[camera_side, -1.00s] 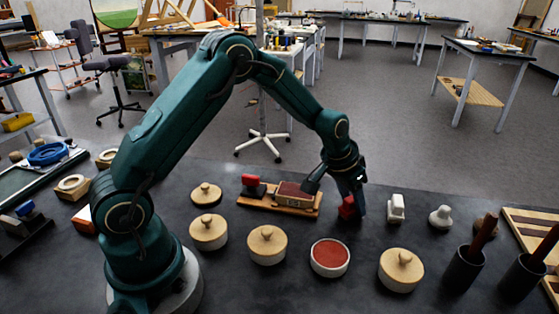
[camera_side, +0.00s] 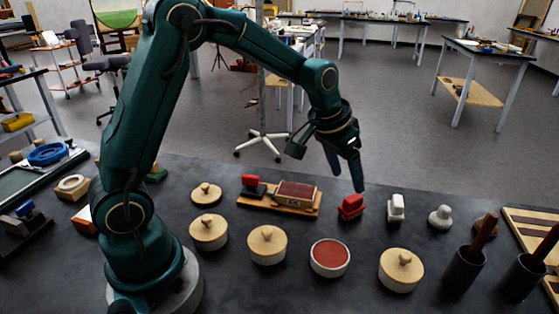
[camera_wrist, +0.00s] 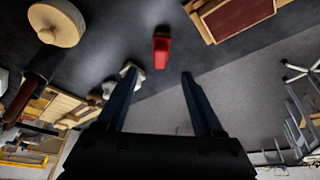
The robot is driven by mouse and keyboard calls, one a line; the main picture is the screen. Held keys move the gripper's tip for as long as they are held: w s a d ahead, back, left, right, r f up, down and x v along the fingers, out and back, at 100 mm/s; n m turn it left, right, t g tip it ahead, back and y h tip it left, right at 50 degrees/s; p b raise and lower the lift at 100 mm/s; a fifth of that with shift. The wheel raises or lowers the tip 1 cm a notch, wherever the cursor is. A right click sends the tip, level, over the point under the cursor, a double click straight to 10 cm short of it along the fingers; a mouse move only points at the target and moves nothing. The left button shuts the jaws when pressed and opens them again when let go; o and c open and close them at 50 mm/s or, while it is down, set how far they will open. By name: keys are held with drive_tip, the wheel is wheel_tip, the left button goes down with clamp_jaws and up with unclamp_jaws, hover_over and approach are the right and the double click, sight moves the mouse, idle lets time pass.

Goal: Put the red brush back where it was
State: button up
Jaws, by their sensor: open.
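The red brush (camera_side: 351,206), a small red block with a raised grip, rests on the dark table, right of the wooden tray and left of a small white piece. It also shows in the wrist view (camera_wrist: 161,50), ahead of and between my fingertips. My gripper (camera_side: 347,183) is open and empty, above the brush and apart from it; both fingers show spread in the wrist view (camera_wrist: 159,74).
Several lidded round pots (camera_side: 267,245) and a red-filled dish (camera_side: 330,257) stand in front. White pieces (camera_side: 396,208) and (camera_side: 440,217) stand to the right, with dark cups (camera_side: 464,270) holding pestle-like handles beyond. The table's far edge lies close behind the tray.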

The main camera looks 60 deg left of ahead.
drive_tip(key=s+d+r, duration=0.2)
drive_tip(key=s+r, duration=0.6)
drive_tip(key=s, duration=0.4)
drive_tip(key=s+f+t, duration=0.1)
drive_tip(key=s+f, duration=0.1)
drive_tip(key=s, duration=0.7)
drive_tip(key=shift+s+d, duration=0.35)
